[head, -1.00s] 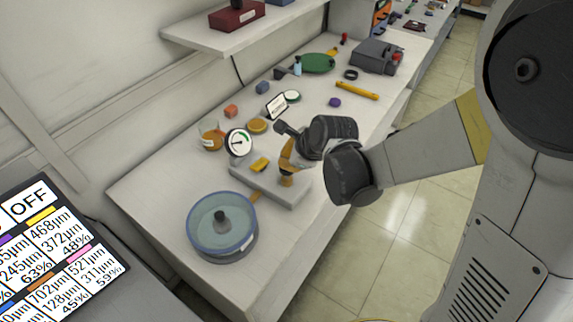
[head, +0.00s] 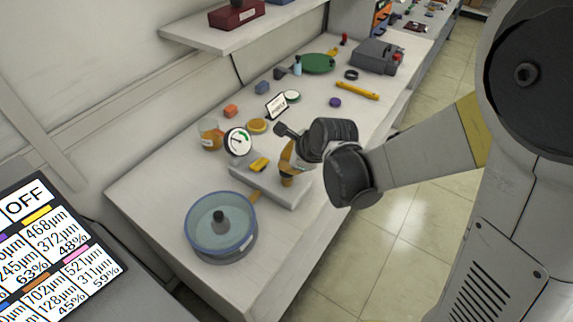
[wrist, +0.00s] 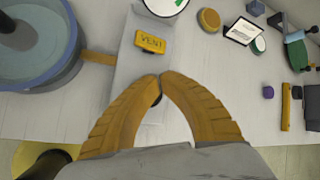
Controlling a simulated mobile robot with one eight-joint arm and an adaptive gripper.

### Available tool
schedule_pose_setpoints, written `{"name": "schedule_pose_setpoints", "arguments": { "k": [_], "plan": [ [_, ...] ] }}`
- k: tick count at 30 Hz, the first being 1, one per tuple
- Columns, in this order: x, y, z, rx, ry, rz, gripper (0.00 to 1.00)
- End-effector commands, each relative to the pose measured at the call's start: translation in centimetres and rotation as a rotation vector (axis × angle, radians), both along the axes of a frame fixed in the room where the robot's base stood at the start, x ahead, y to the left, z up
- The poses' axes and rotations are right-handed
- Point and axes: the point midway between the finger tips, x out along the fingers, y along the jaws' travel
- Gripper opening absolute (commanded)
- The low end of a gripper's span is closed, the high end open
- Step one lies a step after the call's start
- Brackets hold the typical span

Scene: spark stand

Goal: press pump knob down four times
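The pump is a light grey block (head: 240,178) on the bench, with a yellow VENT tab (head: 259,164) on top and a round white gauge (head: 238,141) at its far left end. The wrist view shows the tab (wrist: 151,40) just beyond my fingertips. My gripper (wrist: 160,76) is shut, its two orange fingers meeting at the tips over the block. In the head view my gripper (head: 287,172) is over the block's right part. A small dark part (wrist: 157,99) shows between the fingers; the knob is mostly hidden, and I cannot tell whether the fingers touch it.
A round blue-rimmed chamber (head: 191,226) with a dark lid handle stands at the near left, joined to the block by an orange tube (wrist: 98,58). An amber jar (head: 210,135), a small sign (head: 277,106) and a yellow disc (head: 257,126) stand behind. A shelf (head: 200,40) overhangs the back.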

Motion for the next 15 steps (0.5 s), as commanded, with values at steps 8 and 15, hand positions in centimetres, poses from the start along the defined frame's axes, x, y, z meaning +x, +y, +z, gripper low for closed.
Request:
{"name": "schedule_pose_setpoints", "arguments": {
  "k": [8,15],
  "plan": [
    [0.00,0.00,-0.40,0.000,0.000,0.000,0.00],
    [0.00,0.00,-0.69,0.000,0.000,0.000,0.00]
  ]
}}
